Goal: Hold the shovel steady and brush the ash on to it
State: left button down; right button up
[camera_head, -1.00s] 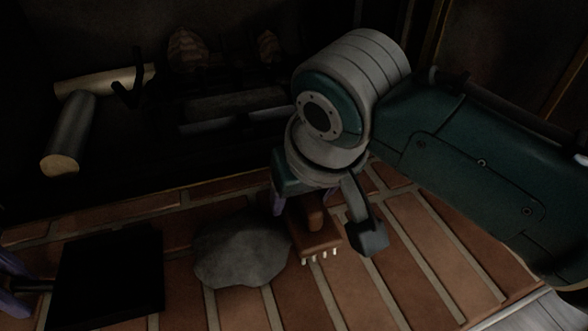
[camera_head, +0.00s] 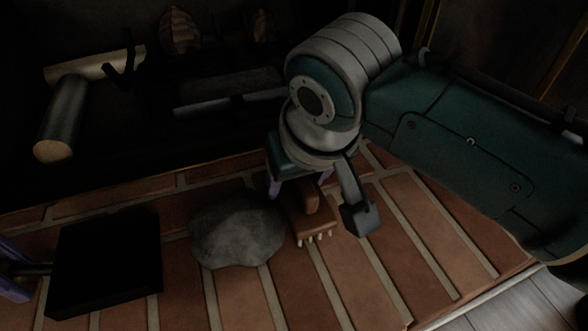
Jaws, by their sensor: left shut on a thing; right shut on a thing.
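The black shovel (camera_head: 105,262) lies on the brick hearth at the lower left. My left gripper (camera_head: 14,272) shows only partly at the left edge, shut on the shovel's handle. The grey ash pile (camera_head: 238,232) lies on the bricks right of the shovel, with a strip of brick between them. My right gripper (camera_head: 300,186) is shut on the brown brush (camera_head: 312,215). The brush's pale bristles point down at the bricks, close beside the right side of the ash. My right wrist hides part of the brush top.
The dark firebox behind holds logs (camera_head: 62,118) and a metal grate (camera_head: 230,105). The brick hearth (camera_head: 400,225) is clear at the right, up to its edge beside a grey wooden floor (camera_head: 545,305).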

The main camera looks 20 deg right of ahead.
aim_at(239, 211)
jog(key=shift+f, duration=0.3)
jog(key=shift+a+r, duration=0.1)
jog(key=shift+a, duration=1.3)
jog(key=shift+a, duration=0.15)
jog(key=shift+a+f, duration=0.2)
jog(key=shift+a, duration=0.85)
jog(key=shift+s+a, duration=0.1)
jog(key=shift+a, duration=0.05)
jog(key=shift+s+a, duration=0.1)
jog(key=shift+a, duration=1.1)
jog(key=shift+a, duration=0.1)
